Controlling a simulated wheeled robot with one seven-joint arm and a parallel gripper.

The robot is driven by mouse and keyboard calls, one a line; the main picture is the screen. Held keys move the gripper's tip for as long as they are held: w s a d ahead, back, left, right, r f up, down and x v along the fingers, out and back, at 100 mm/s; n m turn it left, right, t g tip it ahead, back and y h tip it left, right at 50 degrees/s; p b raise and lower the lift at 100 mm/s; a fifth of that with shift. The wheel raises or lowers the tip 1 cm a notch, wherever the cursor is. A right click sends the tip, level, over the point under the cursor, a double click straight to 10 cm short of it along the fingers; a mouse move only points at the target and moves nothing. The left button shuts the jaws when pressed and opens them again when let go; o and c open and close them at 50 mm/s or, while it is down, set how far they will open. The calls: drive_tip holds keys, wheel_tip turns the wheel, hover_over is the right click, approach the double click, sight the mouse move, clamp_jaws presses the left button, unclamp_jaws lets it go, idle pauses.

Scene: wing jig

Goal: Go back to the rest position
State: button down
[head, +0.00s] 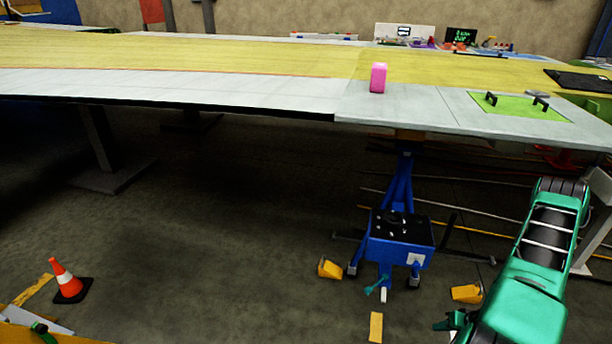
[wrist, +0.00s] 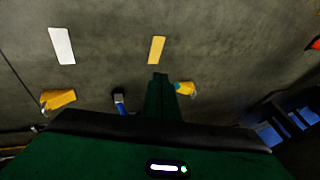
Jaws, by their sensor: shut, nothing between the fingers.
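My gripper (wrist: 160,77) shows in the wrist view as a dark green shape pointing out over the grey floor. Its fingers are together and nothing is held between them. In the head view my green arm is at the lower right, in front of the wing and low beside the blue stand; the fingertips are hard to make out there.
The wing (head: 250,91) spans the view, with a pink block (head: 378,78) and a green mat (head: 520,106) on top. A blue wheeled stand (head: 400,240) is below it. Yellow chocks (head: 329,269) and an orange cone (head: 66,280) are on the floor.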

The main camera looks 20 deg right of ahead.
drive_tip(key=w+a+r+n+g, duration=0.1)
drive_tip(key=w+a+r+g, duration=0.1)
drive_tip(key=r, duration=1.5)
drive_tip(key=w+a+r+n+g, duration=0.1)
drive_tip(key=w+a+r+g, duration=0.15)
drive_tip(key=r, duration=1.45)
drive_tip(key=s+a+r+m+h, duration=0.1)
drive_tip(key=s+a+r, duration=0.7)
drive_tip(key=r, duration=0.3)
drive_tip(key=s+a+r+m+g+h, duration=0.1)
drive_tip(key=s+a+r+m, duration=0.1)
drive_tip(key=s+a+r, duration=0.7)
drive_tip(key=shift+s+a+r, duration=0.15)
drive_tip(key=shift+s+r, duration=0.6)
drive_tip(key=shift+r, duration=0.2)
drive_tip(key=shift+w+g, duration=0.15)
drive_tip(key=shift+g, duration=0.1)
drive_tip(key=shift+w+f, duration=0.25)
drive_tip(key=shift+w, duration=0.2)
drive_tip(key=shift+s, duration=0.1)
